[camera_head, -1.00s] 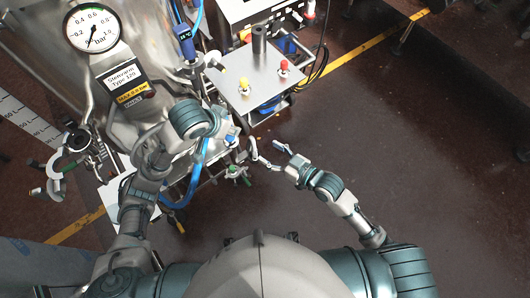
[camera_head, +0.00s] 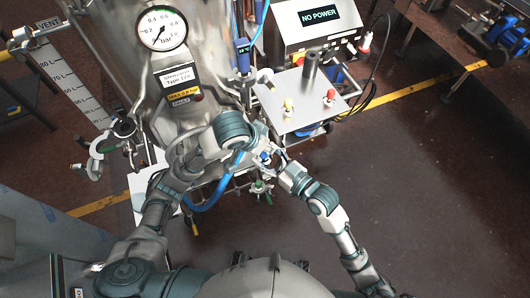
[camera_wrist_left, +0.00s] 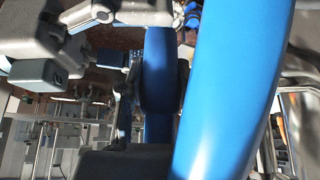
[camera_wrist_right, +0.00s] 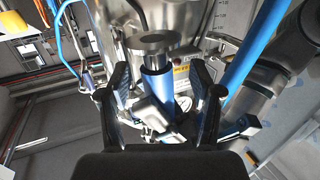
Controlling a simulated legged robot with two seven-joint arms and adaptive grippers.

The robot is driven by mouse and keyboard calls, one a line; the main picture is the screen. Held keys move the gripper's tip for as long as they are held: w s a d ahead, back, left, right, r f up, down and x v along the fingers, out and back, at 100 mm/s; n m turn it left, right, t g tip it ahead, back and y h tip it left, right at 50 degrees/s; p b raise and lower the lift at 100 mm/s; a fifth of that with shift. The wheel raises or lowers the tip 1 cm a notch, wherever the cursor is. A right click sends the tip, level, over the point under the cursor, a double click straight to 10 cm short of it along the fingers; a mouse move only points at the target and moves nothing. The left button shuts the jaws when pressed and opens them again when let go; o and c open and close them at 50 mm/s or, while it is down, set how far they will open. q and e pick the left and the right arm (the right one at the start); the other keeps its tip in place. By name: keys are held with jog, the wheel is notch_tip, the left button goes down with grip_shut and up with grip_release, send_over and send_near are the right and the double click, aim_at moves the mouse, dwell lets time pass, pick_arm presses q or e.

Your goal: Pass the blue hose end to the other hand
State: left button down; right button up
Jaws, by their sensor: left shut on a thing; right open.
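The blue hose (camera_head: 208,198) hangs in a loop beneath my left forearm in the head view, and fills much of the left wrist view (camera_wrist_left: 232,80). My left gripper (camera_head: 264,156) is shut on the hose near its end; the grip itself is mostly hidden. The hose end (camera_wrist_right: 156,84) shows in the right wrist view as a blue sleeve with a round metal flange on top. My right gripper (camera_wrist_right: 160,72) is open, with one finger on each side of the hose end. Whether either finger touches it, I cannot tell. In the head view the right gripper (camera_head: 281,160) is close beside the left.
A steel tank with a pressure gauge (camera_head: 160,29) stands beyond my left arm. A metal cart top (camera_head: 302,101) with red and yellow knobs is just beyond the grippers. A green-handled valve (camera_head: 258,187) sits below them.

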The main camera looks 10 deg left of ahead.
jog(key=shift+w+a, duration=0.3)
jog(key=shift+a, duration=0.15)
jog(key=c, duration=1.1)
pick_arm(q)
jog(key=c, duration=0.7)
grip_release()
pick_arm(e)
grip_shut()
